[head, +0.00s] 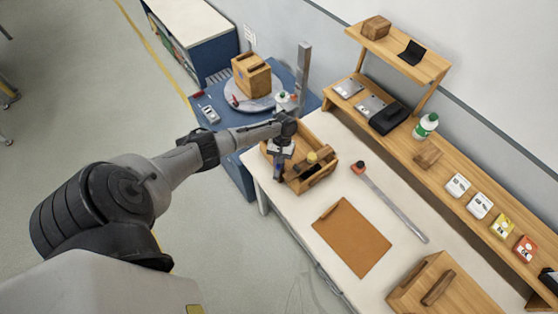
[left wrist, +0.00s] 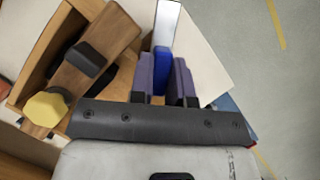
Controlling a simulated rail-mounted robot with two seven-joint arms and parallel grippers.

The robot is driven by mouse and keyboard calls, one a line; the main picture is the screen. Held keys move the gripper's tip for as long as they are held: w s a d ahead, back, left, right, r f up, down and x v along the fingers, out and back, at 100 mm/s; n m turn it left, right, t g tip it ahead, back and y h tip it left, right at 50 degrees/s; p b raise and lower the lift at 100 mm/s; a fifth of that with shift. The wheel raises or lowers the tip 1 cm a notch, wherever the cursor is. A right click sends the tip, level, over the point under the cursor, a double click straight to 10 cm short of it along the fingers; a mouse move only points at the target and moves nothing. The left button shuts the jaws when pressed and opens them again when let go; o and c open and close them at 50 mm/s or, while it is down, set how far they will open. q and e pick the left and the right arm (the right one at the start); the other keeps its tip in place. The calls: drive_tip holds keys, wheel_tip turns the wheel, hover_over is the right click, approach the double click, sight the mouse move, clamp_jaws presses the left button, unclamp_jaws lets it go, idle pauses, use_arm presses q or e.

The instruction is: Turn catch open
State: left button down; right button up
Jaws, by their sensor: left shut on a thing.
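My left gripper (head: 279,166) is at the left side of an open wooden box (head: 327,173) on the white table. In the left wrist view my left gripper (left wrist: 165,72) is shut on a blue piece (left wrist: 161,62), with a pale grey strip (left wrist: 167,22) beyond it. I cannot tell how the blue piece joins the box. A wooden bar (left wrist: 107,38) crosses the box and carries a black block (left wrist: 87,60). A yellow knob (left wrist: 45,108) is beside it and also shows in the head view (head: 312,157). I cannot tell which part is the catch. My right gripper is not visible.
A brown board (head: 350,238), a metal bar with a red end (head: 395,203) and a wooden box with a handle (head: 445,290) are on the table. A shelf (head: 450,180) runs along the wall. A blue stand (head: 235,135) with a round plate is behind.

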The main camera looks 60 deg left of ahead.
use_arm(q)
drive_tip(key=m+y, duration=0.1)
drive_tip(key=m, duration=0.2)
drive_tip(key=shift+w+g, duration=0.1)
drive_tip(key=shift+g, duration=0.3)
drive_tip(key=m+y+p, duration=0.1)
drive_tip(key=m, duration=0.2)
drive_tip(key=shift+m, duration=0.4)
drive_tip(key=shift+m+y, duration=0.4)
drive_tip(key=shift+d, duration=0.1)
drive_tip(key=c, duration=1.1)
unclamp_jaws()
